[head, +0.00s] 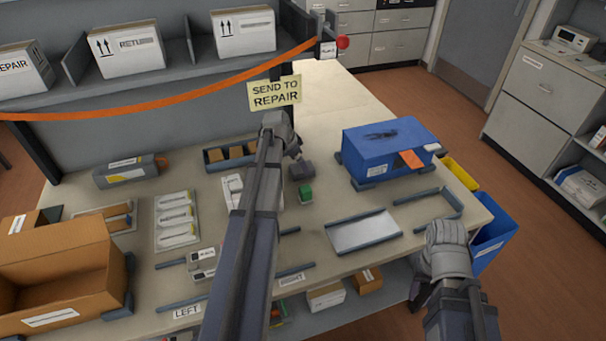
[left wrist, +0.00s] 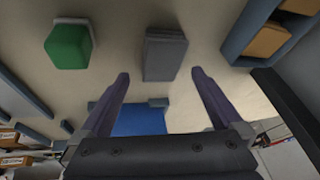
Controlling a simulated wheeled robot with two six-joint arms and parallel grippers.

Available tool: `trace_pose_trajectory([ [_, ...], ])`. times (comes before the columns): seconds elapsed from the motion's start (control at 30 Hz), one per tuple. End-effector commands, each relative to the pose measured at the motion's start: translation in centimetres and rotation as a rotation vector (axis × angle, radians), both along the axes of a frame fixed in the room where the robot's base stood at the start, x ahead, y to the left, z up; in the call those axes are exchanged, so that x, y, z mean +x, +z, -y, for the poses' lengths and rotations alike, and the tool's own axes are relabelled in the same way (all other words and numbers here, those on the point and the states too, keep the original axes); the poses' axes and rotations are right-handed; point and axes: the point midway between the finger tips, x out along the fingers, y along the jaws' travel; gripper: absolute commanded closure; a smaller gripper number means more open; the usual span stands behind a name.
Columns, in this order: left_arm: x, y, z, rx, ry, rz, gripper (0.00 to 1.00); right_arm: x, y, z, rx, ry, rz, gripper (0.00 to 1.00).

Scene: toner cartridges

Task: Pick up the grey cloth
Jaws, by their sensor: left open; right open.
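The grey cloth (head: 301,170) is a small, dark grey, folded block lying on the bench just past the end of my left arm. In the left wrist view, the cloth (left wrist: 165,53) lies beyond the fingertips, roughly in line with the gap between them. My left gripper (left wrist: 160,76) is open and empty, apart from the cloth. In the head view, my left gripper (head: 293,148) is mostly hidden behind its own wrist. My right gripper (head: 447,236) is open, over the bench's right front edge, far from the cloth.
A green block (head: 305,192) sits close beside the cloth; it also shows in the left wrist view (left wrist: 68,45). A compartment tray (head: 212,165) with brown boxes is to the left. A blue printer (head: 385,150) stands right. A metal tray (head: 362,232) lies in front.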

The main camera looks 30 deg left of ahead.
Motion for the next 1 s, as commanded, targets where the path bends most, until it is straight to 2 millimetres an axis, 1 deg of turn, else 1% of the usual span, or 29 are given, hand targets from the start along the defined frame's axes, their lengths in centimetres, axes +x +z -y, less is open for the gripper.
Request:
trace_pose_trajectory([
  [0.03,0.2,-0.6,0.0,0.0,0.0,0.0,0.0,0.0,-0.6,0.0,0.0,0.0,0.0,0.5],
  [0.17,0.2,-0.4,0.0,0.0,0.0,0.0,0.0,0.0,-0.4,0.0,0.0,0.0,0.0,0.5],
  [0.27,0.4,-0.8,0.0,0.0,0.0,0.0,0.0,0.0,-0.8,0.0,0.0,0.0,0.0,0.5],
  [0.37,0.8,-1.7,0.0,0.0,-0.001,0.0,0.0,0.0,-1.7,0.0,0.0,0.0,0.0,0.5],
  [0.6,2.1,-4.6,0.0,0.0,-0.001,0.0,0.0,0.0,-4.6,0.0,0.0,0.0,0.0,0.5],
  [0.67,2.4,-5.1,0.0,0.0,0.0,0.0,0.0,0.0,-5.1,0.0,0.0,0.0,0.0,0.5],
  [0.93,2.5,-5.0,0.1,0.0,0.0,0.0,0.0,0.0,-5.0,0.0,0.0,0.0,0.0,0.5],
  [0.97,2.5,-5.0,0.0,0.0,0.0,0.0,0.01,0.0,-5.0,0.0,0.0,0.0,0.0,0.5],
  [1.0,2.5,-5.0,0.0,0.0,0.0,0.0,0.06,0.0,-5.0,0.0,0.0,0.0,0.0,0.5],
])
